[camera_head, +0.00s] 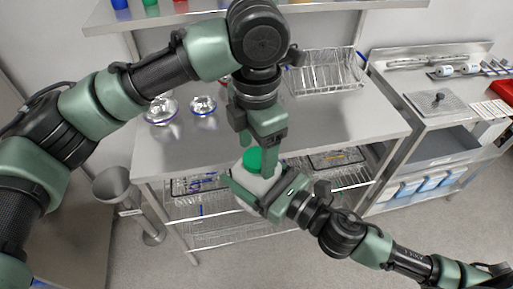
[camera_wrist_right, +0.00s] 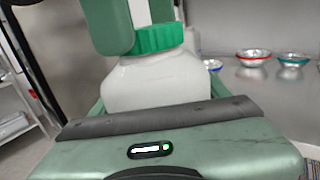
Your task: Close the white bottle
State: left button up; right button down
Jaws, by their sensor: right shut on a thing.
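The white bottle (camera_head: 246,187) is upright or slightly tilted, held above the floor in front of the steel table. Its body also fills the middle of the right wrist view (camera_wrist_right: 155,82). A green ridged cap (camera_head: 252,159) is at the bottle's mouth; in the right wrist view the cap (camera_wrist_right: 160,38) sits at the neck. I cannot tell whether it is fully tightened. My right gripper (camera_head: 258,190) is shut around the bottle's body. My left gripper (camera_head: 266,150) points down at the cap, its fingers beside or around it. Whether it grips the cap is hidden.
The steel table (camera_head: 330,120) stands behind, with metal bowls (camera_head: 161,110), a wire rack (camera_head: 325,72) and a shelf below. A grey bin (camera_head: 118,190) stands at left. A counter with a lidded basin (camera_head: 437,102) is at right. The floor in front is clear.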

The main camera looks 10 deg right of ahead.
dwell(0.3)
pick_arm(q)
jog(key=shift+s+r, duration=0.1)
jog(key=shift+r, duration=2.15)
jog(key=shift+c, duration=0.3)
